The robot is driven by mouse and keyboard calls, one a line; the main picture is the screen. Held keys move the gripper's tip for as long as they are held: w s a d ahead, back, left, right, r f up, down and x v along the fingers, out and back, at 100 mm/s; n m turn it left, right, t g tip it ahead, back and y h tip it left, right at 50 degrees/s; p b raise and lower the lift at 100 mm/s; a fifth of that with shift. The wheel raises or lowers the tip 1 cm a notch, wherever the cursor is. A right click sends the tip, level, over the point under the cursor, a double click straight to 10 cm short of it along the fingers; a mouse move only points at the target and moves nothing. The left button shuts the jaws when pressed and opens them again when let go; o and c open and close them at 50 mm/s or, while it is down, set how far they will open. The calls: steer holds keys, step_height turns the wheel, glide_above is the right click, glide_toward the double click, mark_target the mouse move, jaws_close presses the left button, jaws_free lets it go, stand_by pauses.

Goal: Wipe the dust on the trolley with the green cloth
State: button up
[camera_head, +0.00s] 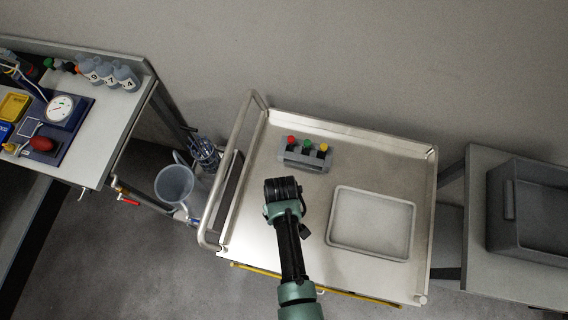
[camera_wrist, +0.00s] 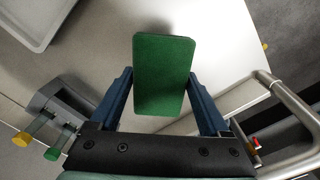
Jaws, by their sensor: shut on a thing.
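My gripper (camera_wrist: 162,82) is shut on the green cloth (camera_wrist: 163,62), a flat rectangular pad between its two blue fingers in the wrist view. In the head view my gripper (camera_head: 284,192) is over the left-middle part of the steel trolley (camera_head: 375,165); its fingers and the cloth are hidden beneath the wrist there. The trolley top also shows in the wrist view (camera_wrist: 100,65), beyond the cloth. I cannot tell whether the cloth touches the top. I cannot make out a clear dust patch on it.
A small grey rack (camera_head: 305,158) with red, green and yellow caps stands at the trolley's back. A shallow pale tray (camera_head: 332,240) takes up the right front. The trolley's handle (camera_head: 228,170) rises at its left edge. A grey bin (camera_head: 540,178) stands on the right table.

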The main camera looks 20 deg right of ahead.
steer(key=shift+r+p, duration=0.85)
steer(key=shift+r, duration=0.45)
steer(key=shift+w+f+b, duration=0.1)
steer(key=shift+w+b, duration=0.1)
steer(key=shift+b, duration=0.1)
steer(key=shift+m, duration=0.4)
steer(key=w+b, duration=0.1)
steer(key=w+a+r+b, duration=0.1)
steer(key=b, duration=0.1)
steer(key=w+a+b, duration=0.1)
steer(key=b, duration=0.1)
steer(key=shift+w+r, duration=0.2)
steer(key=shift+w, duration=0.05)
steer(key=w+a+r+m+b, duration=0.1)
steer(key=a+r+b, duration=0.3)
steer(key=r+b, duration=0.1)
steer(key=shift+w+r+b, duration=0.2)
steer(key=shift+w+b, duration=0.1)
steer(key=shift+b, duration=0.6)
steer(key=shift+d, duration=0.15)
